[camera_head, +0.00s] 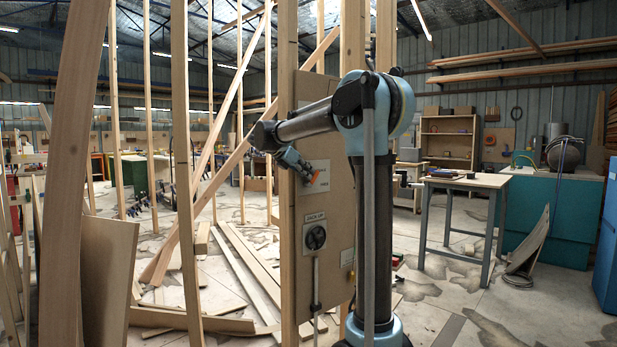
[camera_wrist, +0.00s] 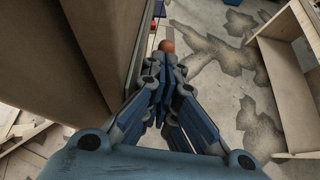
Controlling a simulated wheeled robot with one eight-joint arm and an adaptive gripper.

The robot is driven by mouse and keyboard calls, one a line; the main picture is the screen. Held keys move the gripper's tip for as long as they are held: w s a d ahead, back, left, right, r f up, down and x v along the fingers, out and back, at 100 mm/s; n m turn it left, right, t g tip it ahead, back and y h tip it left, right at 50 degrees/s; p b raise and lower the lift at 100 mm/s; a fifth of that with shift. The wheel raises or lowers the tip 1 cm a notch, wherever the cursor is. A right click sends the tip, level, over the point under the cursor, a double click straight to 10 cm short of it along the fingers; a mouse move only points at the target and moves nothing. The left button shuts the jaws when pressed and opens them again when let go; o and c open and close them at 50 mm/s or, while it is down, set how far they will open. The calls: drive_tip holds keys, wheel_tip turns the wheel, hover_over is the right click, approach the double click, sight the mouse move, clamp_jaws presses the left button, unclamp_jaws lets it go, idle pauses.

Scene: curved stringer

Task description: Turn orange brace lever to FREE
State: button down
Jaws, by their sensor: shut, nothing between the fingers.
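My gripper (camera_head: 307,175) is shut and empty in front of the wooden panel (camera_head: 335,215), pointing down and to the right. The orange brace lever (camera_head: 315,178) shows as a small orange end at the gripper's tips, over a white label whose text I cannot read. In the wrist view, a round orange-brown knob (camera_wrist: 167,46) sits just beyond the shut fingertips (camera_wrist: 170,62). I cannot tell whether they touch it. The lever's pivot and shaft are hidden, so its setting cannot be read.
Lower on the panel is a dark round knob (camera_head: 315,238) with a label reading JACK UP. Wooden studs stand left of the panel, with loose planks (camera_head: 250,265) on the floor. A small table (camera_head: 466,182) stands at the right, with open floor before it.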

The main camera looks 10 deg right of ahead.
drive_tip(key=r+v, duration=0.1)
drive_tip(key=v, duration=1.2)
drive_tip(key=shift+r, duration=0.2)
drive_tip(key=shift+s+a+y, duration=0.1)
drive_tip(key=shift+s+y, duration=0.1)
drive_tip(key=shift+y, duration=0.2)
drive_tip(key=shift+f, duration=0.1)
drive_tip(key=x, duration=1.4)
drive_tip(key=shift+s+f, duration=0.1)
drive_tip(key=shift+s, duration=0.1)
